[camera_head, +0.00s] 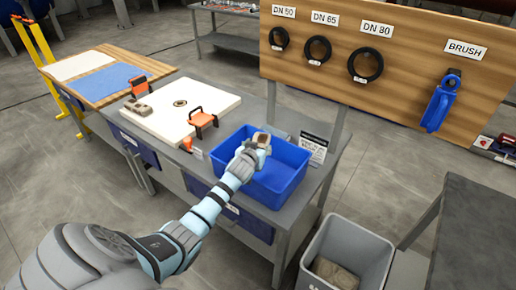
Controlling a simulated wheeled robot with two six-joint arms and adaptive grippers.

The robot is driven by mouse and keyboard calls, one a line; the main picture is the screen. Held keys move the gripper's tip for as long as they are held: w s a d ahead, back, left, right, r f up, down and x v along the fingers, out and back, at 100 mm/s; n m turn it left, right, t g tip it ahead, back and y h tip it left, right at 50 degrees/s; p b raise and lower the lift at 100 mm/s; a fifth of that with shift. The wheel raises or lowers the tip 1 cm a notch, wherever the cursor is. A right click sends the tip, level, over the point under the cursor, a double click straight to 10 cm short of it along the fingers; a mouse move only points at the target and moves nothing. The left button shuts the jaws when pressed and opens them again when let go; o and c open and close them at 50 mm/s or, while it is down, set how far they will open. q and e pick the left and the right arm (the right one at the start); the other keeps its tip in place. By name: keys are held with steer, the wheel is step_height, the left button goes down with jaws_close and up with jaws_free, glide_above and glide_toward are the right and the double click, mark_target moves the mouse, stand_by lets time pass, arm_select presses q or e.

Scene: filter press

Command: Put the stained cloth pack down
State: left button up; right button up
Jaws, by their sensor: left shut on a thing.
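My left gripper (256,147) is over the blue bin (292,183), near the bin's far left part. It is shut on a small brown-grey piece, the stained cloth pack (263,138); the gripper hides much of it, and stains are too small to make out. I cannot tell whether the pack touches the bin. The visible floor of the blue bin looks bare. My right gripper is not in view.
A grey bin (372,243) at the lower right holds a brownish folded piece (334,273). A white plate (178,108) with orange-handled clamps and a beige piece (138,107) lies left of the blue bin.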

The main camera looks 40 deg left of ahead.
arm_select(q)
steer(key=shift+f+b, duration=0.3)
steer(key=shift+f, duration=0.2)
steer(key=o, duration=1.4)
steer(key=shift+o, duration=0.2)
